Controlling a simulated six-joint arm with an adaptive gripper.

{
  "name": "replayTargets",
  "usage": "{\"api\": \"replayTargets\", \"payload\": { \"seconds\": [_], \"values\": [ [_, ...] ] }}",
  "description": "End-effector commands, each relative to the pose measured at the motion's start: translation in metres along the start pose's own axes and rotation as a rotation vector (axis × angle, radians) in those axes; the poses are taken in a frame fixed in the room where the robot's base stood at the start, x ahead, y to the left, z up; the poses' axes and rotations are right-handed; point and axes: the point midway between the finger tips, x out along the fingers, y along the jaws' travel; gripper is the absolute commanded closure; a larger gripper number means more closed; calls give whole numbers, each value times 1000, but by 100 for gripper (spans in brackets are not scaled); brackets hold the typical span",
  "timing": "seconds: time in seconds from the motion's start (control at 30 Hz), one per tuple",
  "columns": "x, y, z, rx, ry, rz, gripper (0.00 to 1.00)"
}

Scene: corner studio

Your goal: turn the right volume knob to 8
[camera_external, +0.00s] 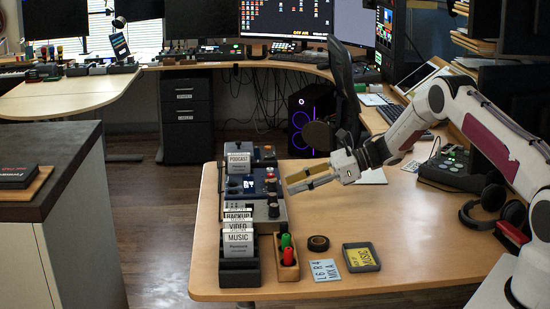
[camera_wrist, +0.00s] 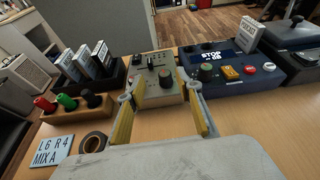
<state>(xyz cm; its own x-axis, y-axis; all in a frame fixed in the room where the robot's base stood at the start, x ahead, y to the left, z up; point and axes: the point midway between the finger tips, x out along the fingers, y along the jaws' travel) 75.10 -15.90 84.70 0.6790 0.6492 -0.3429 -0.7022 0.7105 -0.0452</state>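The knob's scale and setting are too small to read. My gripper (camera_external: 292,183) is open and empty, above the table to the right of the boxes. In the wrist view its yellow-padded fingers (camera_wrist: 163,105) are spread, with the grey box beyond and between them, apart from the knob.
A dark box with a STOP display (camera_wrist: 212,60) and coloured buttons stands beside the grey box. A card holder (camera_external: 240,275), a block with red and green pegs (camera_external: 287,268), a tape roll (camera_external: 318,243) and a label card (camera_external: 325,270) lie near.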

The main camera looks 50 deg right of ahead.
Motion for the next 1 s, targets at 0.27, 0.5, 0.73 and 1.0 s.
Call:
{"api": "replayTargets", "payload": {
  "seconds": [0.27,0.5,0.73,1.0],
  "values": [
    [-2,5,15,-26,-139,24,65],
    [-10,4,7,-18,-245,19,65],
    [-19,3,-11,4,-313,2,65],
    [-27,1,-41,45,-352,-25,65]
  ]
}}
